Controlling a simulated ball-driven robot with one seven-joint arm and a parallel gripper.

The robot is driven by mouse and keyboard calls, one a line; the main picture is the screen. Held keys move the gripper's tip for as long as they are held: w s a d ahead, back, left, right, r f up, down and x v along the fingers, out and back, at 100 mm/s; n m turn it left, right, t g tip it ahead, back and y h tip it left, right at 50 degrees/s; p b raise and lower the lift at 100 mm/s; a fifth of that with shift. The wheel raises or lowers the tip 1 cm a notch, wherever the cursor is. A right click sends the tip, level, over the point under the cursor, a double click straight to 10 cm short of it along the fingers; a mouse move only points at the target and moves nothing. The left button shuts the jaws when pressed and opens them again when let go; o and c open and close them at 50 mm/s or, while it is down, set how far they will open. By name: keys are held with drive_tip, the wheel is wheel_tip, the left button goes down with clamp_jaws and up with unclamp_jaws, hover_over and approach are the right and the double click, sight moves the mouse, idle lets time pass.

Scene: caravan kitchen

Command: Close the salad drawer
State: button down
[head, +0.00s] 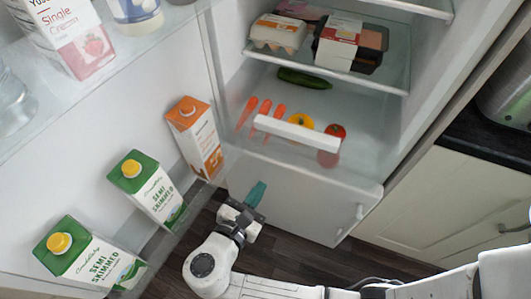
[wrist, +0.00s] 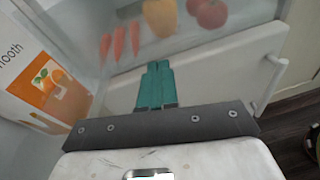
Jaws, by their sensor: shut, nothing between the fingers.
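The salad drawer is a clear bin low in the fridge, with a pale handle bar (head: 297,133) across its front. It holds carrots (head: 262,112), a yellow pepper (head: 301,121), a red tomato (head: 336,131) and a cucumber (head: 304,78). Its front appears to stand forward of the shelf above; how far is hard to tell. My gripper (head: 257,192) has teal fingers, shut and empty, below and left of the handle bar, in front of the white lower door (head: 300,195). In the wrist view the shut fingers (wrist: 156,70) point toward the pepper (wrist: 161,17) behind clear plastic.
The fridge door at left carries cartons: an orange one (head: 195,135) and two green-topped milk cartons (head: 148,185), (head: 90,255). A glass shelf (head: 330,65) with an egg box (head: 278,33) is above the drawer. Cream cupboards (head: 450,205) stand at right. Dark floor lies below.

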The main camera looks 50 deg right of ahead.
sight(270, 141)
drive_tip(key=w+a+r+n+t+h, duration=0.2)
drive_tip(key=a+n, duration=0.1)
drive_tip(key=a, duration=0.1)
drive_tip(key=x, duration=0.9)
drive_tip(key=f+x, duration=0.1)
drive_tip(key=x, duration=0.4)
drive_tip(key=shift+s+d, duration=0.2)
drive_tip(key=shift+s, duration=0.1)
drive_tip(key=shift+d, duration=0.1)
drive_tip(key=shift+w+d, duration=0.1)
drive_tip(key=shift+d, duration=0.15)
drive_tip(key=x, duration=0.6)
drive_tip(key=b+x, duration=0.1)
drive_tip(key=x, duration=1.1)
drive_tip(key=shift+w+d+f+b, duration=0.2)
drive_tip(key=shift+d+f+b, duration=0.1)
drive_tip(key=shift+f+b, duration=0.1)
drive_tip(key=shift+d, duration=0.2)
drive_tip(key=shift+w+r, duration=0.1)
drive_tip(key=shift+d+r, duration=0.1)
drive_tip(key=shift+d, duration=0.05)
